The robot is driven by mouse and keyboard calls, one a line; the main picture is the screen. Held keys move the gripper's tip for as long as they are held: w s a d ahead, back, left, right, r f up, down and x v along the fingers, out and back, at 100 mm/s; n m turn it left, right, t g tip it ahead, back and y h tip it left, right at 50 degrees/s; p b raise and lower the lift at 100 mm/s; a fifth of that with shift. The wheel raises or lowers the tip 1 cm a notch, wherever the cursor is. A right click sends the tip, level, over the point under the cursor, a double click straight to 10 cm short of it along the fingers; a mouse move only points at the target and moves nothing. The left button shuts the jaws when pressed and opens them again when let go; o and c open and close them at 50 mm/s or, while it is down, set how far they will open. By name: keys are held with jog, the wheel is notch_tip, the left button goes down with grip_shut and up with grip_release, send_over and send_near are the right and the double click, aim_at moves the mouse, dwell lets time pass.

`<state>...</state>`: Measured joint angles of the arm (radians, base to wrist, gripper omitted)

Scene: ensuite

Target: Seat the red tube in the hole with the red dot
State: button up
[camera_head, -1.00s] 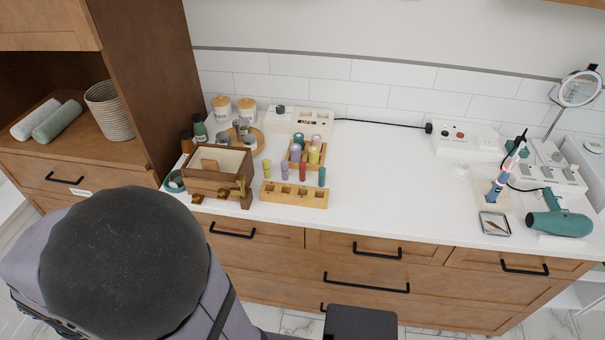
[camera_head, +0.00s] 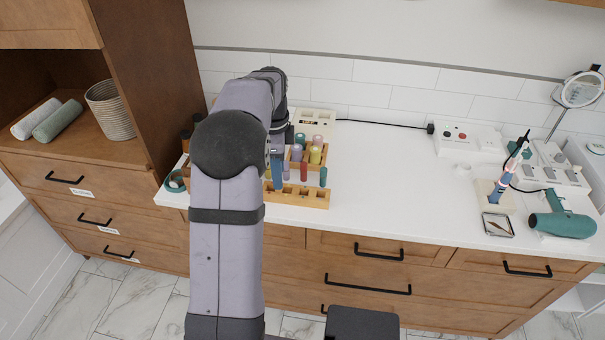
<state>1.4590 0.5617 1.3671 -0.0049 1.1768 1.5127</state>
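The red tube (camera_head: 303,172) stands upright just behind the wooden block with holes (camera_head: 313,198), near the block's right end. A teal tube (camera_head: 323,177) stands to its right. The block lies at the counter's front, with its left part hidden by my arm. No red dot can be made out at this size.
A wooden tray with several larger bottles (camera_head: 316,155) stands behind the tubes. A pale box (camera_head: 315,120) is against the wall. The middle of the counter (camera_head: 385,175) is clear. A hair dryer (camera_head: 562,224) and a small dish (camera_head: 497,225) lie at the right.

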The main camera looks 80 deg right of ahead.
aim_at(304, 164)
jog(key=s+d+f+m+t+h+p, duration=0.1)
jog(key=s+d+m+t, duration=0.15)
jog(key=d+m, duration=0.3)
jog(key=s+d+f+m+t+h+p, duration=0.1)
jog(key=s+d+f+m+p, duration=0.1)
jog(key=s+d+m, duration=0.3)
jog(key=shift+n, duration=0.55)
jog(key=shift+w+d+f+p, duration=0.5)
jog(key=shift+w+f+p, duration=0.05)
jog(key=shift+f, duration=0.5)
jog(key=shift+w+d+f+p, duration=0.5)
jog(key=shift+f, duration=0.5)
jog(key=shift+w+d+f+p, duration=0.5)
jog(key=shift+w+f+p, duration=0.05)
jog(key=shift+f, duration=0.5)
jog(key=shift+c, duration=0.3)
grip_shut()
